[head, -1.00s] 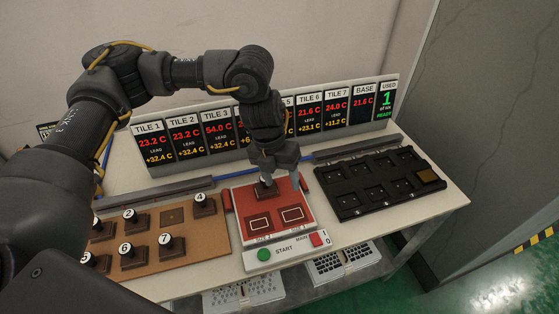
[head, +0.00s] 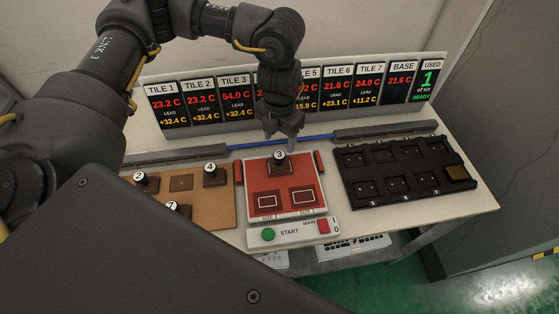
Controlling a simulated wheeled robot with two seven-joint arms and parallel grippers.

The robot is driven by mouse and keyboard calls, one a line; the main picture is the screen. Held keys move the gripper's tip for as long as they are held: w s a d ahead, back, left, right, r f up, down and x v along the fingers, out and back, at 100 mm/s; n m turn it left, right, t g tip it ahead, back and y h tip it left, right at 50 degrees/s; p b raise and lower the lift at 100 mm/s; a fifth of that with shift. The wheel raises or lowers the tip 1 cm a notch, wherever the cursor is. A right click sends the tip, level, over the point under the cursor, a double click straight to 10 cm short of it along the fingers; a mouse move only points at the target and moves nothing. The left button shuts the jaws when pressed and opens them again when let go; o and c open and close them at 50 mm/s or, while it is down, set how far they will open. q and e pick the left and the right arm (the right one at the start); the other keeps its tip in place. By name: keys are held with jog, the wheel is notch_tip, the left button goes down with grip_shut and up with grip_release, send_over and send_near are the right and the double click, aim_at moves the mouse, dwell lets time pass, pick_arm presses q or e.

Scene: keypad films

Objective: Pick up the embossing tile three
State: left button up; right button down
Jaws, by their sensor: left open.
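Embossing tile three (head: 280,163) is a dark block with a white round label reading 3. It sits on the upper middle of the red plate (head: 254,184) in the head view. My left gripper (head: 284,138) is open and empty, pointing down just above and behind the tile, apart from it as far as I can see. My right gripper is not in view.
A brown board (head: 215,214) at left holds tiles 2, 4 and 7 in view; my arm hides part of it. A black tray (head: 352,203) stands at right. A row of displays (head: 341,99) stands behind. A START button (head: 268,234) is in front.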

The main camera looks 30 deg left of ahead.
aim_at(279, 155)
pick_arm(q)
jog(key=shift+s, duration=0.1)
jog(key=shift+s+d+f+p, duration=0.1)
jog(key=shift+f+p, duration=0.25)
notch_tip(279, 155, down, 4)
jog(key=shift+r+p, duration=0.15)
jog(key=shift+p, duration=0.5)
jog(key=shift+f, duration=0.4)
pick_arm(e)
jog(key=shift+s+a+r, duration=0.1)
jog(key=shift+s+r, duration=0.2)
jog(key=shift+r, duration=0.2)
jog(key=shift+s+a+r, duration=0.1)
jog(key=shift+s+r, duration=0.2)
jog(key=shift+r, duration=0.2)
pick_arm(q)
jog(key=c, duration=0.5)
grip_shut()
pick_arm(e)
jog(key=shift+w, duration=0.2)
